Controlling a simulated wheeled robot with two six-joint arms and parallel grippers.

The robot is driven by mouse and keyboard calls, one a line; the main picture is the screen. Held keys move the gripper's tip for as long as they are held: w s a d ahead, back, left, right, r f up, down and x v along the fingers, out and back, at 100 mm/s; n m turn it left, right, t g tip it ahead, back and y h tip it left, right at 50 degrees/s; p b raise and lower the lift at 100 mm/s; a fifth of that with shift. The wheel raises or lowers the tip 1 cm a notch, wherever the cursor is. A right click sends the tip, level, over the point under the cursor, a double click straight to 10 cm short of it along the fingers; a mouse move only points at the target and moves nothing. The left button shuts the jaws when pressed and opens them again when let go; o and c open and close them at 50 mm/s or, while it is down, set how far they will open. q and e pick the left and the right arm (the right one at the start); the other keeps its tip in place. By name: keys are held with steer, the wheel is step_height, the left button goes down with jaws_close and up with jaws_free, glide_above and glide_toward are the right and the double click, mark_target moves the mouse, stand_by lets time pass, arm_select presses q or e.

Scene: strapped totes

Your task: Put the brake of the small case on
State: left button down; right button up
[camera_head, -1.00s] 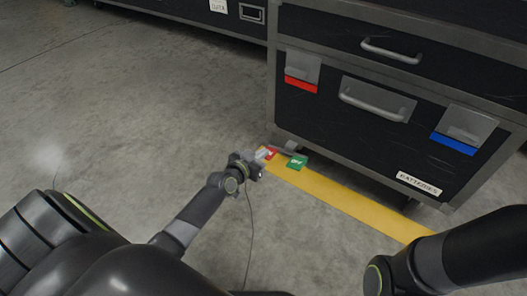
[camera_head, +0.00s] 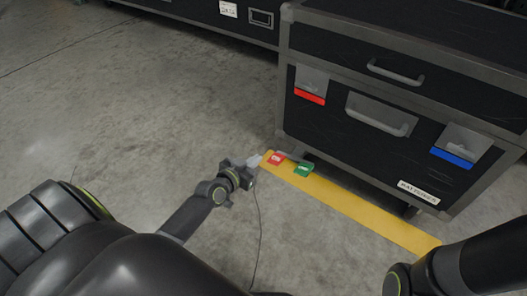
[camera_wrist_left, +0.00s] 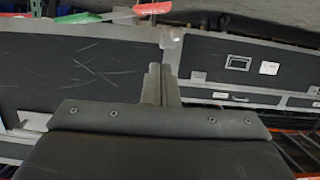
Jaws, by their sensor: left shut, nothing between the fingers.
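The small case (camera_head: 365,135) is black with grey metal edges and a label on its lower front. At its lower left corner, close to the floor, are a red tab (camera_head: 275,158) and a green tab (camera_head: 303,169), with lettering too small to read. My left gripper (camera_head: 256,160) is shut and empty, just left of the red tab and apart from it. In the left wrist view its fingers (camera_wrist_left: 160,84) point toward the case (camera_wrist_left: 75,70), with the red tab (camera_wrist_left: 146,10) and green tab (camera_wrist_left: 80,17) at the top edge. My right gripper is out of frame.
A yellow floor strip (camera_head: 350,205) runs along the case's front. A longer dark case (camera_head: 205,15) stands at the back. The case front has handles and red and blue tagged latches. Bare concrete floor (camera_head: 130,110) lies open to the left.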

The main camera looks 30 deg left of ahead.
arm_select(q)
steer(key=shift+v, duration=1.35)
